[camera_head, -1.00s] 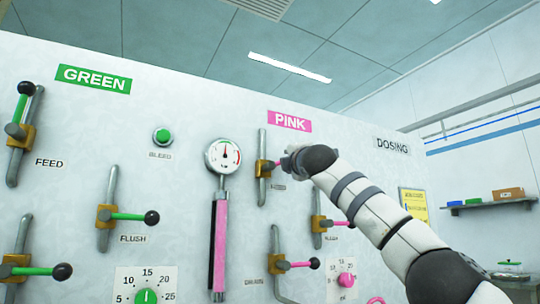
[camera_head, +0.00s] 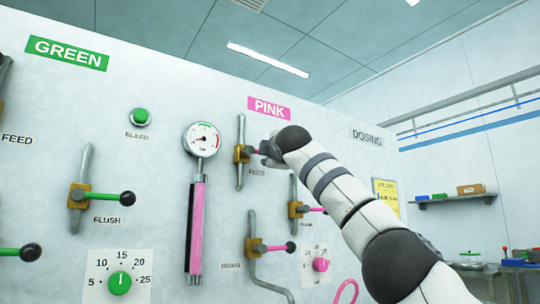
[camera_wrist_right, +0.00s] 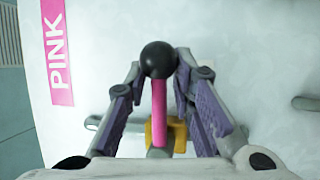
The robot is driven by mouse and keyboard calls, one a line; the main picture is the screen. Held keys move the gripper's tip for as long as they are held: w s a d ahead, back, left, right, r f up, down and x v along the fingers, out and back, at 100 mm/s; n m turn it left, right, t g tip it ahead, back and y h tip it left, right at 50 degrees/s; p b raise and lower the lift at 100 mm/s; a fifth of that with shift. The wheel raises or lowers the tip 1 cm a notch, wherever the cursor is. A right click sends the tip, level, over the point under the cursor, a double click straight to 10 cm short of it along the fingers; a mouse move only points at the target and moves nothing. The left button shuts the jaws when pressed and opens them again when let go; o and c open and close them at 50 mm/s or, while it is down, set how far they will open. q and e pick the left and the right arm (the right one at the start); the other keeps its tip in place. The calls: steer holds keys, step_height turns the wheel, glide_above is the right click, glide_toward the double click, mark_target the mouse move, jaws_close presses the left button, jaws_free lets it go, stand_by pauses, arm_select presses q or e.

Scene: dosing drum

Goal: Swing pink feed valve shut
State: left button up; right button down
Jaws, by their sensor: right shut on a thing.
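The pink feed valve has a brass body (camera_head: 242,153) on a short vertical pipe below the PINK label. Its pink lever (camera_head: 259,152) points right, roughly crosswise to the pipe. My right gripper (camera_head: 271,150) is at the lever's end and hides its knob in the head view. In the right wrist view the black knob (camera_wrist_right: 158,60) and pink lever (camera_wrist_right: 159,105) lie between the two purple-padded fingers of the gripper (camera_wrist_right: 160,72), with the fingertips closed against the knob. The brass body (camera_wrist_right: 176,134) shows behind. My left gripper is out of view.
Below are two more pink-handled valves (camera_head: 276,247) and a pink dial (camera_head: 321,264). A round gauge (camera_head: 202,139) above a pink column (camera_head: 196,228) stands left. Green-handled valves (camera_head: 100,197) are farther left. A shelf (camera_head: 455,199) hangs on the right wall.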

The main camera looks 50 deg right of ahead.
steer(key=shift+s+d, duration=0.1)
steer(key=shift+d, duration=0.15)
steer(key=c, duration=1.4)
jaws_free()
steer(key=shift+o, duration=0.3)
steer(key=shift+s+d+f, duration=0.1)
steer(key=shift+d, duration=0.05)
steer(key=shift+a, duration=0.2)
steer(key=shift+a, duration=0.1)
steer(key=v, duration=1.1)
steer(key=shift+s+a, duration=0.15)
steer(key=shift+s, duration=0.15)
